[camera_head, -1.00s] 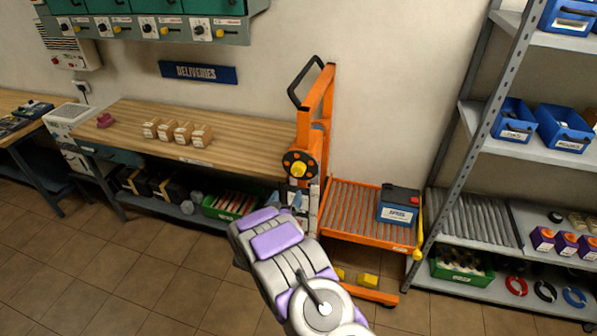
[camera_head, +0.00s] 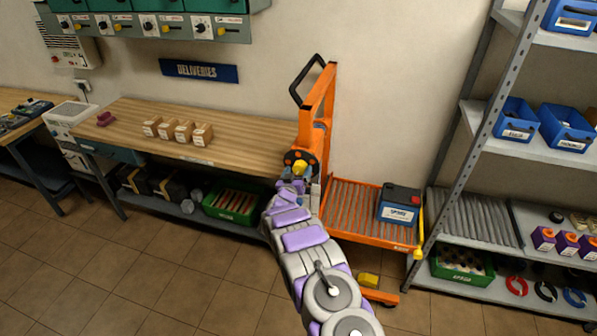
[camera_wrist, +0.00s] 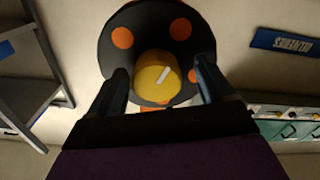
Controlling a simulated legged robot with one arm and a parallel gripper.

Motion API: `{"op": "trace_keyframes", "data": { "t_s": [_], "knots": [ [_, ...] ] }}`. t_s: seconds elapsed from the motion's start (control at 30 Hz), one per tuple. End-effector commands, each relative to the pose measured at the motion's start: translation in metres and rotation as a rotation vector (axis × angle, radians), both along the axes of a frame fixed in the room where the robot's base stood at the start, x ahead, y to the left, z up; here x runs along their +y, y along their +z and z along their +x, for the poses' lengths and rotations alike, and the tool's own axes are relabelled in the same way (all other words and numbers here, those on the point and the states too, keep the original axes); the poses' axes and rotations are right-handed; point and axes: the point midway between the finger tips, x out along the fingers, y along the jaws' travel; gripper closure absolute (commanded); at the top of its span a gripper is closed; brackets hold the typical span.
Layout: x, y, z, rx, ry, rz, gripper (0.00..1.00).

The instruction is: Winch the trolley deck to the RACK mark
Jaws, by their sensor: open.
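The orange trolley (camera_head: 326,105) stands against the wall, right of the wooden bench. Its roller deck (camera_head: 352,207) sits low and carries a blue battery marked as a spare (camera_head: 398,207). The winch wheel is black with orange spots and a yellow knob (camera_head: 300,168). In the wrist view the black wheel (camera_wrist: 146,22) fills the top middle, its yellow knob (camera_wrist: 156,75) facing me with a white line on it. My gripper (camera_wrist: 160,82) is open, one finger on each side of the knob. I cannot tell whether the fingers touch it. The RACK mark cannot be made out.
The grey shelf rack (camera_head: 490,110) with blue bins stands right of the trolley. The bench (camera_head: 240,140) at left holds several small boxes. A "DELIVERIES" sign (camera_head: 198,71) hangs above it. The tiled floor (camera_head: 130,270) in front is clear.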

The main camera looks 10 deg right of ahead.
Motion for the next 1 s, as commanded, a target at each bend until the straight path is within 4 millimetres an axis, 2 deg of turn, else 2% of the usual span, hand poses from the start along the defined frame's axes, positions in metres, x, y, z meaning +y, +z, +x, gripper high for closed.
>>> {"op": "trace_keyframes", "data": {
  "t_s": [0.2,0.5,1.0],
  "knots": [
    [-0.0052,0.0005,0.0077,0.0,0.0,0.0,0.19],
    [-0.0052,0.001,0.0086,0.0,0.0,0.0,0.19],
    [-0.0036,0.0005,0.0089,0.0,0.001,0.0,0.66]
  ]
}}
